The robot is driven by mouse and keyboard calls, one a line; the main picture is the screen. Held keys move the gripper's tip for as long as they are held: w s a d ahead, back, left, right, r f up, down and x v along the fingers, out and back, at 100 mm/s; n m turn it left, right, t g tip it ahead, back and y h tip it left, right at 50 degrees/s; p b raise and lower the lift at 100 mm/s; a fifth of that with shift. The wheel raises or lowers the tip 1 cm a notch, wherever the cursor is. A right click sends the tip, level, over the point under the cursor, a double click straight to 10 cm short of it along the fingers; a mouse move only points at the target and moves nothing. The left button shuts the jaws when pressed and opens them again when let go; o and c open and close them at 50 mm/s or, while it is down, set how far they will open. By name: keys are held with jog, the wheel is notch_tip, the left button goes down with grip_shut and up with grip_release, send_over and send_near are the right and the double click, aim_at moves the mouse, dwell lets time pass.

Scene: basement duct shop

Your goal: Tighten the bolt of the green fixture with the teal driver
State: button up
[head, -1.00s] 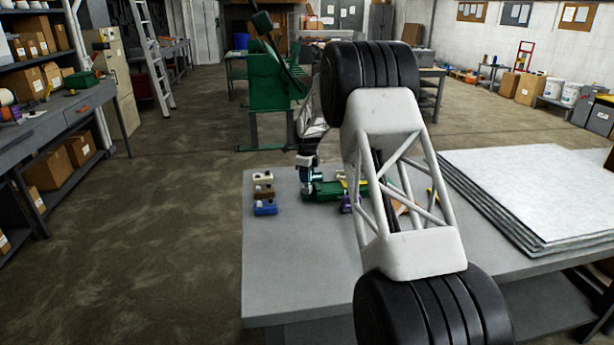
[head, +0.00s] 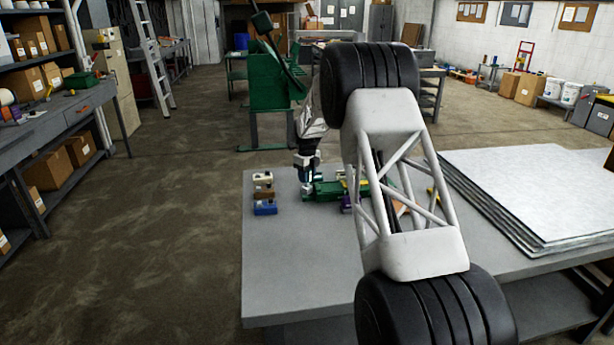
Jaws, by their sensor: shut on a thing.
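The green fixture (head: 328,188) lies on the grey table, partly hidden behind my own arm. My gripper (head: 306,166) is over the fixture's left end, pointing down. It is shut on the teal driver (head: 306,178), of which only a small part shows below the fingers. The driver looks upright, at the left end of the green fixture. The bolt is hidden or too small to see, so I cannot tell whether the driver tip touches it.
White (head: 263,178), brown (head: 263,192) and blue (head: 265,208) blocks stand in a row left of the gripper. A purple item (head: 346,204) is partly behind my arm. Stacked sheets (head: 540,195) fill the table's right side. The table's front left is clear.

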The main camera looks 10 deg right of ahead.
jog(key=shift+m, duration=1.8)
jog(key=shift+n, duration=0.3)
jog(key=shift+n, duration=0.5)
jog(key=shift+r, duration=0.2)
jog(key=shift+r, duration=2.3)
